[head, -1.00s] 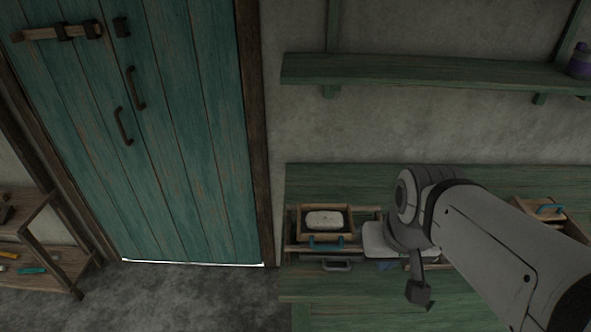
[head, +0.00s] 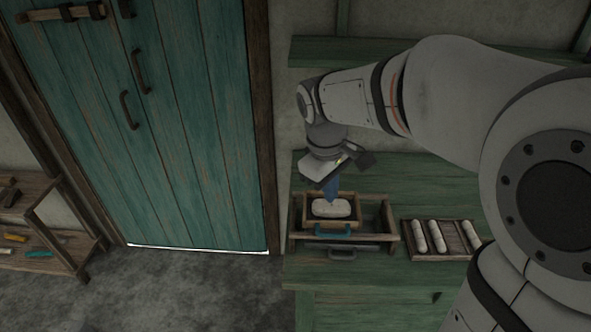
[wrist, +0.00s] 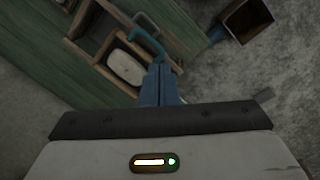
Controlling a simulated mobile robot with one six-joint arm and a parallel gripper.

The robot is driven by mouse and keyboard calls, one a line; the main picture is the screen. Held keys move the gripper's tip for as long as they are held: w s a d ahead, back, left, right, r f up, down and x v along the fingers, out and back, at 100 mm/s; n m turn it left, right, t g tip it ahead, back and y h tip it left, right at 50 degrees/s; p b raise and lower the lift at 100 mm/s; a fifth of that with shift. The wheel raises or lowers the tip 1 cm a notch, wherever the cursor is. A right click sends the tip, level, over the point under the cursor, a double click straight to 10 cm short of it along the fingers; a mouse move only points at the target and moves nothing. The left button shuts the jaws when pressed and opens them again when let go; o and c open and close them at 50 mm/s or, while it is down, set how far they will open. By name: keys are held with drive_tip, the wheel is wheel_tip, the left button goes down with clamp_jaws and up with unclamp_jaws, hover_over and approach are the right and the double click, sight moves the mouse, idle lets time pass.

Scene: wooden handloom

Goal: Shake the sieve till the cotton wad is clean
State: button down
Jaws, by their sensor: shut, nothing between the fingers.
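The sieve (head: 309,216) is a small wooden frame with a blue handle (head: 335,232) at its front. It sits on the left part of a larger wooden frame (head: 388,221) on the green bench. The off-white cotton wad (head: 331,208) lies inside the sieve; specks are too small to judge. My gripper (head: 331,201) has blue fingers, shut and empty, pointing down over the sieve at the wad's back edge. In the wrist view the fingertips (wrist: 160,68) appear between the wad (wrist: 125,67) and the blue handle (wrist: 147,45); I cannot tell if they touch anything.
A tray (head: 408,240) with several white rolls stands right of the frame. A grey handle (head: 341,254) sits at the frame's front. The green bench (head: 390,275) is clear in front. A teal door (head: 185,130) and low shelf (head: 50,215) are at left.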

drive_tip(key=w+a+f+n+h+b, duration=0.15)
drive_tip(key=w+a+f+n, duration=0.25)
drive_tip(key=a, duration=0.4)
drive_tip(key=w+a+f+n+h, duration=0.2)
drive_tip(key=w+a+f+n, duration=0.3)
drive_tip(key=a, duration=0.2)
drive_tip(key=shift+g+y, duration=0.25)
drive_tip(key=shift+g, duration=0.15)
drive_tip(key=shift+s+d+f+p, duration=0.1)
drive_tip(key=shift+d+f+p, duration=0.1)
drive_tip(key=shift+d+f, duration=1.15)
drive_tip(key=shift+s+d+f+p, duration=0.15)
drive_tip(key=shift+d+f, duration=0.95)
drive_tip(key=shift+f, duration=0.55)
drive_tip(key=shift+s+d+f+p, duration=0.1)
drive_tip(key=shift+d+f+p, duration=0.1)
drive_tip(key=shift+d+f, duration=1.15)
drive_tip(key=shift+a+f, duration=0.15)
